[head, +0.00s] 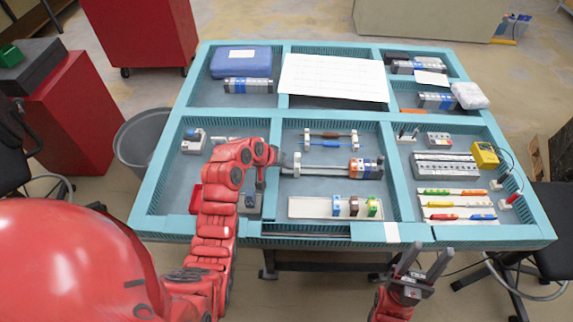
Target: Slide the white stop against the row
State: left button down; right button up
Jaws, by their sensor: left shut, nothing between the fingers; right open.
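A grey rail (328,171) lies across the middle compartment of the teal table. A small white stop (297,164) stands near the rail's left end. The row (366,169) of orange, blue and grey blocks sits at the rail's right end, with bare rail between it and the stop. My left gripper (283,160) is shut and empty, just left of the white stop; whether they touch I cannot tell. My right gripper (425,262) is open and empty, in front of the table's near edge.
Behind the rail is a shorter rail (331,135) with brown parts and white ends. In front is a tray (310,208) with several coloured blocks. A grey block bank (446,165) and a yellow meter (485,155) lie right. Teal dividers separate the compartments.

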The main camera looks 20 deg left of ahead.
pick_arm(q)
jog(key=w+d+b, duration=0.1)
jog(key=d, duration=0.4)
jog(key=w+d+b, duration=0.1)
jog(key=w+d, duration=0.1)
jog(key=d, duration=0.4)
jog(key=w+d+b, duration=0.1)
jog(key=d+b, duration=0.1)
jog(key=d, duration=0.3)
jog(key=shift+w+d, duration=0.25)
jog(key=shift+w, duration=0.1)
